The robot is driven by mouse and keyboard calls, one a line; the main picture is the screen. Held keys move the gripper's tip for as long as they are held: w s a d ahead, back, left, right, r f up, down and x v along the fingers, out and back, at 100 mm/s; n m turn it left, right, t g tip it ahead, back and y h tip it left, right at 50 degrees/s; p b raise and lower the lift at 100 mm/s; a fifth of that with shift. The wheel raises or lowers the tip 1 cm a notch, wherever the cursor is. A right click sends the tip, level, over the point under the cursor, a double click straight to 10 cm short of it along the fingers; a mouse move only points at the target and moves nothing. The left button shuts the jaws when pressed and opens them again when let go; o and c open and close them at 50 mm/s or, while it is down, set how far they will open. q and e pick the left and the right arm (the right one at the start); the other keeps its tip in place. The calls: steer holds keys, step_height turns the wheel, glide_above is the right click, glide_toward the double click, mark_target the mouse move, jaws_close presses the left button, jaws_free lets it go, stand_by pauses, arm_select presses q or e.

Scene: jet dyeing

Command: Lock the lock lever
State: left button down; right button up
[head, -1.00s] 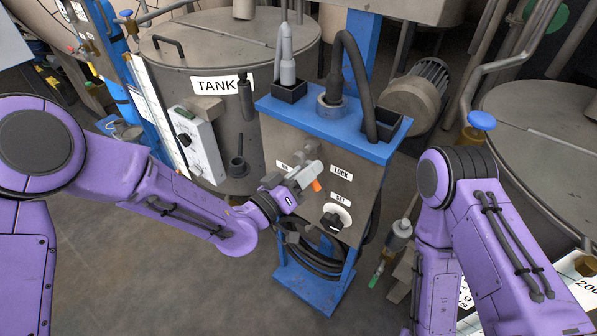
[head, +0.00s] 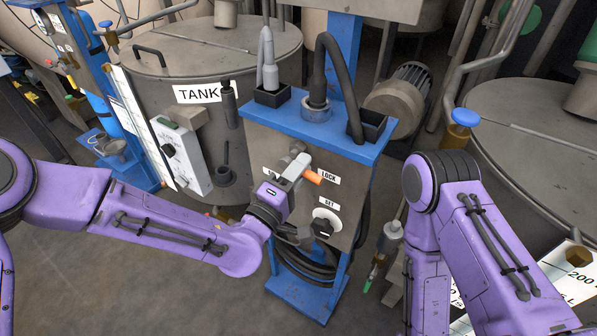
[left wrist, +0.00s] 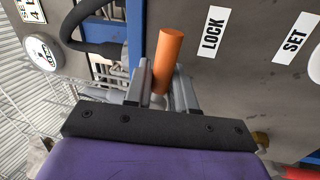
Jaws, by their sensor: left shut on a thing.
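The lock lever has an orange grip (head: 312,177) and sits on the front panel of the grey and blue control box. The grip points right, to the LOCK label (head: 329,177). My left gripper (head: 289,182) is at the lever from the left, shut on it. In the left wrist view, the orange grip (left wrist: 168,55) stands up between the two grey fingers (left wrist: 163,88), with the LOCK label (left wrist: 213,32) to its right. The gripper partly hides the lever and the label on its left. My right gripper is out of view; only its arm shows.
Below the lever are a SET label (head: 328,202) and a round knob (head: 325,222). Coiled black cable (head: 305,262) hangs under the box. A tank (head: 165,65) stands behind left, a motor (head: 397,95) behind right. Open floor (head: 110,265) lies at the lower left.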

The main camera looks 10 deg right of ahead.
arm_select(q)
steer(key=shift+r+n, duration=0.1)
steer(key=shift+n, duration=0.5)
steer(key=shift+y, duration=0.3)
steer(key=c, duration=1.1)
jaws_free()
steer(key=b+v, duration=0.2)
steer(key=v, duration=0.8)
steer(key=shift+s+b, duration=0.2)
steer(key=shift+b, duration=0.15)
